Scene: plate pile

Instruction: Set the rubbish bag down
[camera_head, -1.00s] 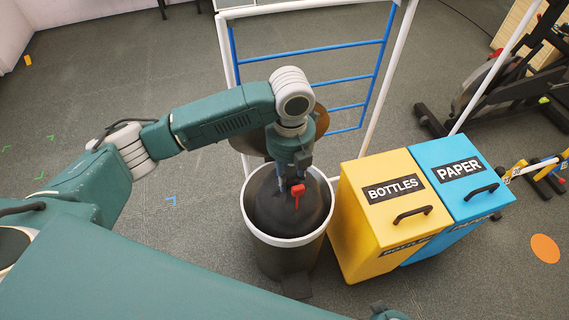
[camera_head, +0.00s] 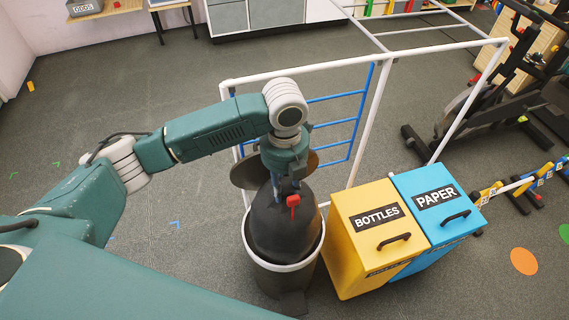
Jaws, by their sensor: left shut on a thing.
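The rubbish bag (camera_head: 284,228) is dark grey with a red tie at its top. It bulges up above the rim of a round bin, its lower part hidden inside. My left gripper (camera_head: 284,193) is above the bag, pointing down, shut on the bag's top by the red tie. The bin (camera_head: 283,278) is dark with a pale rim and a foot pedal in front; its round lid (camera_head: 245,174) stands open behind my gripper. My right gripper is not in view.
A yellow BOTTLES bin (camera_head: 350,250) and a blue PAPER bin (camera_head: 432,211) stand close on the right. A white frame with blue bars (camera_head: 333,121) is behind. Exercise equipment (camera_head: 465,120) is at the far right. The grey floor on the left is mostly clear.

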